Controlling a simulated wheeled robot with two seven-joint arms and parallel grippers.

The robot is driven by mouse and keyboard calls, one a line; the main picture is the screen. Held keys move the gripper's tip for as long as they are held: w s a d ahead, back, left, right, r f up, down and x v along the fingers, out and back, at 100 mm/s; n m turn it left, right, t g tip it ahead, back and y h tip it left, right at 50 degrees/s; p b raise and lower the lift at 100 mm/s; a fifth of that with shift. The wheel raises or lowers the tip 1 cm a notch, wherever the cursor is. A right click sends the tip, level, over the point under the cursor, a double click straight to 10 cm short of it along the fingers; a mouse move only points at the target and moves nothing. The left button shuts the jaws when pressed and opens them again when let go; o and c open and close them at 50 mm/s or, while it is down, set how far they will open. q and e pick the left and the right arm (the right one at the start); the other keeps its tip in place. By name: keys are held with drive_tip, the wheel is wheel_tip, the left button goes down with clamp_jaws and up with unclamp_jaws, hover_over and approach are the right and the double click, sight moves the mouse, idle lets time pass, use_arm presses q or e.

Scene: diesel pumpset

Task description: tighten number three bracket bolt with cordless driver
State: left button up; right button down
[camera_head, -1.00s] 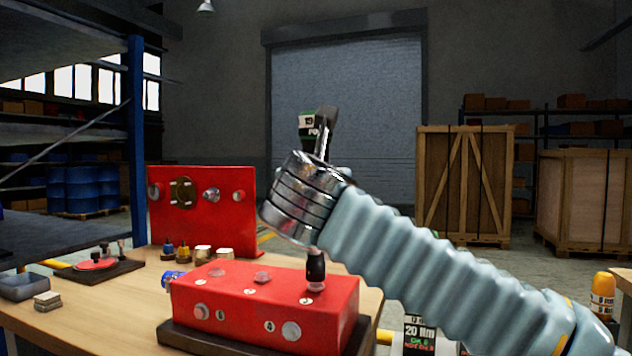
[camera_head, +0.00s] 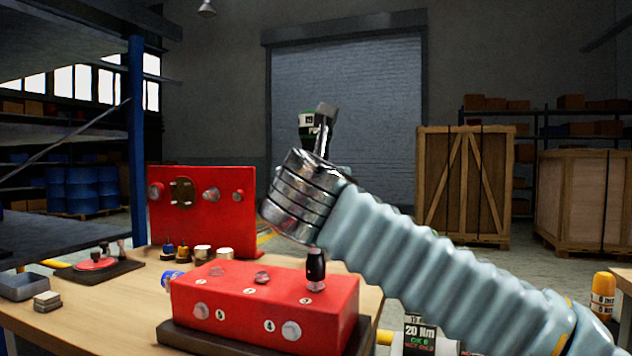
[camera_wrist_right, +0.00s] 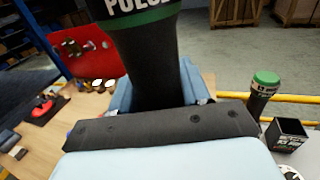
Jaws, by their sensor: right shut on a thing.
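My right gripper (camera_wrist_right: 157,92) is shut on the cordless driver (camera_wrist_right: 150,62), a black body with a green band and white lettering. In the head view the driver's top (camera_head: 306,122) shows behind my wrist, and its middle is hidden. Below my wrist, a black nose piece (camera_head: 316,264), apparently the driver's lower end, stands upright over the right top bolt (camera_head: 315,286) of the red block (camera_head: 250,315). Exact contact is unclear. Other bolts (camera_head: 262,277) show on its top and front, with small number labels. My left gripper is not in view.
A red upright plate (camera_head: 228,225), small bolts and caps (camera_head: 203,252), a dark tray with a red disc (camera_head: 95,265) and a grey bin (camera_head: 24,286) are on the wooden table (camera_head: 110,315). A 20 Nm display (camera_head: 419,335) and yellow-capped tool (camera_head: 603,295) are at right.

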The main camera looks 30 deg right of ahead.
drive_tip(key=shift+f, duration=0.1)
drive_tip(key=shift+f+b, duration=0.3)
drive_tip(key=shift+b, duration=0.2)
drive_tip(key=shift+f+b, duration=0.5)
idle(2.4)
drive_tip(key=shift+r, duration=0.1)
idle(1.0)
